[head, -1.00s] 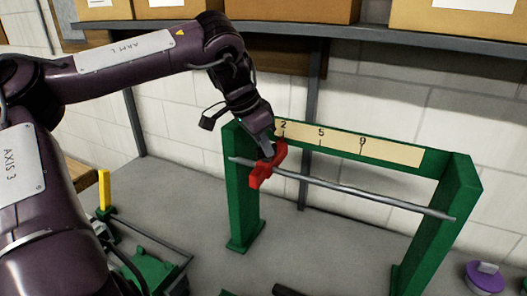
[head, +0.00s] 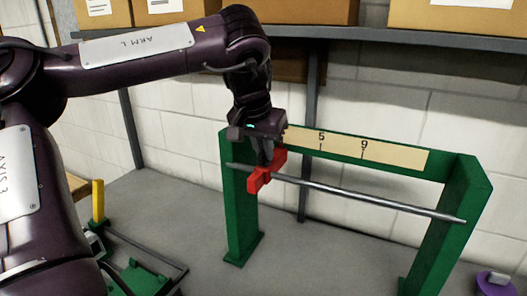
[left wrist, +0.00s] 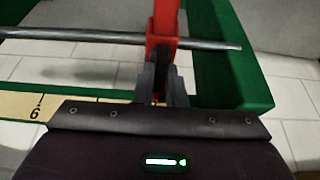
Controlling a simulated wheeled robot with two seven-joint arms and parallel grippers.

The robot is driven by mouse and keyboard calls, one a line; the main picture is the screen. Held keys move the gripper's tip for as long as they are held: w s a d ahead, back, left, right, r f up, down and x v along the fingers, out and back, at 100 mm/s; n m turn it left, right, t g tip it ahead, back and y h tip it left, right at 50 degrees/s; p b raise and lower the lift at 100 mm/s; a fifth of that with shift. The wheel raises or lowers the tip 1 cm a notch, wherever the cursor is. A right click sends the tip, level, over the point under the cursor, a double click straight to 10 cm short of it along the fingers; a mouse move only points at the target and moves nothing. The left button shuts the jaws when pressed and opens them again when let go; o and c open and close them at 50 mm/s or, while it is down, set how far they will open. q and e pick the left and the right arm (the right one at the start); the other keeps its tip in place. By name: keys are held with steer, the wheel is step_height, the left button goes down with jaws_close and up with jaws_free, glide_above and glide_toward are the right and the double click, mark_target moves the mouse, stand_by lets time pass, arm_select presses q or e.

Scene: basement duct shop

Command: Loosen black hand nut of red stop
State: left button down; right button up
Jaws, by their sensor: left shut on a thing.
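The red stop (head: 266,171) sits on the grey rod (head: 350,194) near its left end, beside the left green post. It also shows at the top middle of the left wrist view (left wrist: 163,26), across the rod (left wrist: 75,36). My left gripper (head: 265,155) points down onto the stop from above, its fingers (left wrist: 162,85) closed at the stop's top. The black hand nut is not clearly seen; the dark fingers cover its place, and they appear shut on it. My right gripper is out of view.
A green frame (head: 468,215) carries the rod and a numbered scale strip (head: 395,155) just behind it. A shelf with boxes (head: 445,14) runs above. A yellow post (head: 98,200) and green parts stand at lower left, a purple object (head: 495,284) at lower right.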

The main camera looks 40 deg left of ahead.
mark_target(258, 172)
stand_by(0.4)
arm_select(q)
steer(key=c, duration=1.5)
jaws_free()
steer(key=b+v, duration=0.1)
steer(key=v, duration=0.6)
steer(key=shift+s+r+b, duration=0.1)
steer(key=shift+r+b, duration=0.2)
steer(key=shift+r, duration=0.1)
